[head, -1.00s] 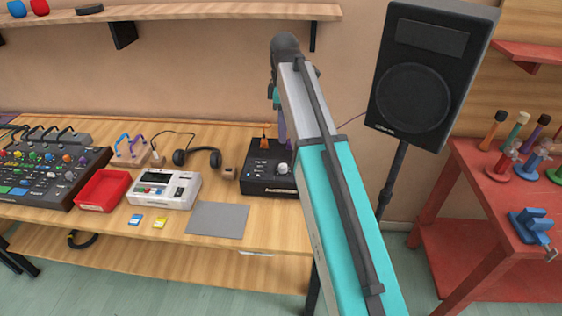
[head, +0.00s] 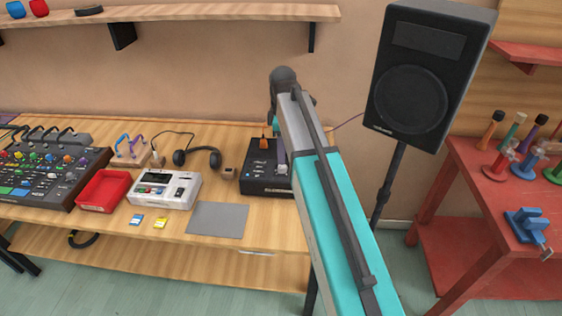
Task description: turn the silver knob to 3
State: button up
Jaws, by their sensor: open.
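The black box (head: 262,182) stands on the wooden bench, at its right end. In the earlier head view its silver knob showed on the right of the top panel. Now my gripper (head: 281,161) hangs down over that spot, and the knob (head: 282,170) is mostly hidden by it. The gripper is open, with its fingers pointing down at the knob. I cannot tell whether the fingers are around the knob or just above it, or whether they touch it. The knob's pointer and the scale numbers are too small or hidden to read.
An orange plug (head: 264,144) stands at the box's back edge. Left of the box are a small wooden block (head: 228,173), headphones (head: 197,157), a white device (head: 165,189) and a red tray (head: 103,190). A grey mat (head: 217,219) lies in front. A speaker (head: 410,95) stands behind right.

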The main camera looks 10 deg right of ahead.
aim_at(282, 168)
jog(key=shift+f+p, duration=0.5)
jog(key=shift+f, duration=2.3)
jog(key=c, duration=0.8)
jog(key=shift+a, duration=0.2)
jog(key=shift+c, duration=1.4)
jog(key=shift+o, duration=0.2)
jog(key=shift+d, duration=0.2)
